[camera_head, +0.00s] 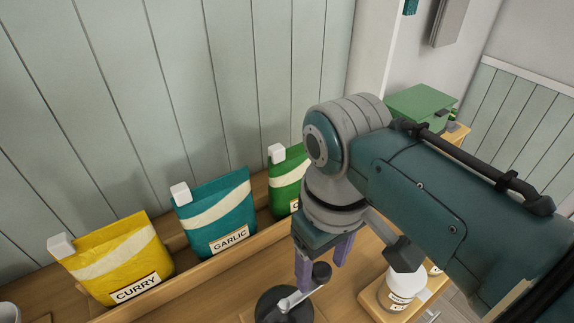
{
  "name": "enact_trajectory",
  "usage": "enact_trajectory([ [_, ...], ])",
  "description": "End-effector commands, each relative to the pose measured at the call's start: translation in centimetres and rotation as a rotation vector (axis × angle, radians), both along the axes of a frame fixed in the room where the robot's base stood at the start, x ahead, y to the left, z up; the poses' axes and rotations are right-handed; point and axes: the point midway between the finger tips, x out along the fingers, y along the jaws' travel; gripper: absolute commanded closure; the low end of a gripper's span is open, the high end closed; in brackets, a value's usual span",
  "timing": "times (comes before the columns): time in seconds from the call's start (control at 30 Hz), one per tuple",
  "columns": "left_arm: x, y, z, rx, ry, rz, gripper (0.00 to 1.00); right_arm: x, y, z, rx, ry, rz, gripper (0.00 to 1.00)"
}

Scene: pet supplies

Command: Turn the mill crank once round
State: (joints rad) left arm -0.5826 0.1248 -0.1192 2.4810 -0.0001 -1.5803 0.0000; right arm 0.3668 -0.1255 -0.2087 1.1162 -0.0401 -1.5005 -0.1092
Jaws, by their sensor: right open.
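The mill (268,309) is a dark round body at the bottom edge, partly cut off by the frame. Its metal crank arm (296,299) points up and to the right and ends in a dark knob (321,271). My right gripper (324,274) comes in from the right and points down with purple fingers open. In this view the knob appears between the two fingertips. I cannot tell whether the fingers touch it. My left gripper is not in view.
Yellow curry (112,262), teal garlic (215,212) and partly hidden green (287,181) bags stand along the panelled wall behind a wooden ledge (190,275). A white labelled jar (399,291) stands right of the mill. A green box (421,106) is at the back right.

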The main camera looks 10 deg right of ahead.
Motion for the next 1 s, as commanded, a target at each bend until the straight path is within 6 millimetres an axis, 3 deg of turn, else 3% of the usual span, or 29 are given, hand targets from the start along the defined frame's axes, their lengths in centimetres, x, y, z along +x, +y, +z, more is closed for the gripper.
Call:
enact_trajectory([
  [0.07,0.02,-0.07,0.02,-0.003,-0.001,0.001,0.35,0.01,0.01,0.03,0.000,0.000,0.000,0.34],
  [0.67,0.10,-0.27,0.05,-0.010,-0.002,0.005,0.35,-0.01,0.00,0.05,0.000,0.000,0.000,1.00],
  [1.0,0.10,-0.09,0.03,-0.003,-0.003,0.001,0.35,-0.01,0.00,0.05,0.000,0.001,0.000,1.00],
])
